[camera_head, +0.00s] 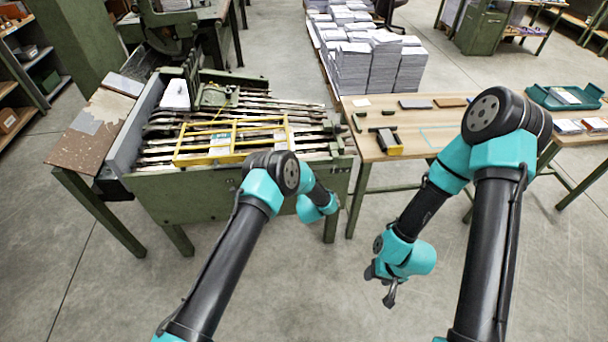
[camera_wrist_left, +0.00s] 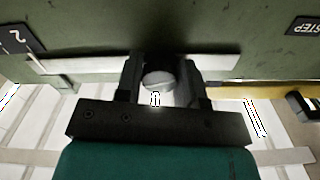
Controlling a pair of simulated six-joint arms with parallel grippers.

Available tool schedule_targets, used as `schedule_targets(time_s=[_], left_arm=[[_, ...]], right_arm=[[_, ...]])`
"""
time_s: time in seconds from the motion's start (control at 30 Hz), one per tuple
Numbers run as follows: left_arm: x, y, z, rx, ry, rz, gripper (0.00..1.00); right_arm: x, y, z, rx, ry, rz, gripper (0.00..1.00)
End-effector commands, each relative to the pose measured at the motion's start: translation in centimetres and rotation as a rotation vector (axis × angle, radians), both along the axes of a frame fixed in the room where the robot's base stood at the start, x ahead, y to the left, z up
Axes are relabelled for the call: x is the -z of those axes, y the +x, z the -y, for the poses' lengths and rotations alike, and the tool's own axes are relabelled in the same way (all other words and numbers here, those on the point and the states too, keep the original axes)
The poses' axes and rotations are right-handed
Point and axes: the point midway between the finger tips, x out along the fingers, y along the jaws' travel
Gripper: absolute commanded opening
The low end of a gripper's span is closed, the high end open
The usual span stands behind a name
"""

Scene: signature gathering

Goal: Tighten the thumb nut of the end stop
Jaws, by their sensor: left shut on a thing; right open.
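In the left wrist view, a round grey knob (camera_wrist_left: 159,82), which looks like the thumb nut, sits between the two dark fingers of my left gripper (camera_wrist_left: 158,72). The fingers are shut on it, one at each side. A pale metal bar (camera_wrist_left: 90,64) runs behind the fingers, along a green machine wall. The end stop's body is mostly hidden behind the fingers, and I cannot tell its outline. In the head view my left gripper is hidden behind its own arm at the machine's front. My right gripper (camera_head: 389,292) is open and empty above the bare floor.
The green gathering machine (camera_head: 210,205) carries metal rods and a yellow frame (camera_head: 180,158). A wooden table (camera_head: 420,143) with small tools stands to its right. Paper stacks (camera_head: 365,72) stand behind. A teal tray (camera_head: 550,98) lies at the right. The floor between is clear.

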Motion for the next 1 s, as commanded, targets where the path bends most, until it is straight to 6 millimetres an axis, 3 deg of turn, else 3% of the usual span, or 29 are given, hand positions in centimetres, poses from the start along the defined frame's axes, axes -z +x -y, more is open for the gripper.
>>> schedule_targets(time_s=[0.43,1.0], left_arm=[[-0.03,-0.02,-0.04,0.0,0.282,-0.033,0.12],[-0.03,-0.02,-0.05,0.0,0.325,-0.038,0.12]], right_arm=[[0.0,0.0,0.0,0.0,0.0,0.0,0.53],[0.0,0.0,0.0,0.0,0.0,0.0,0.53]])
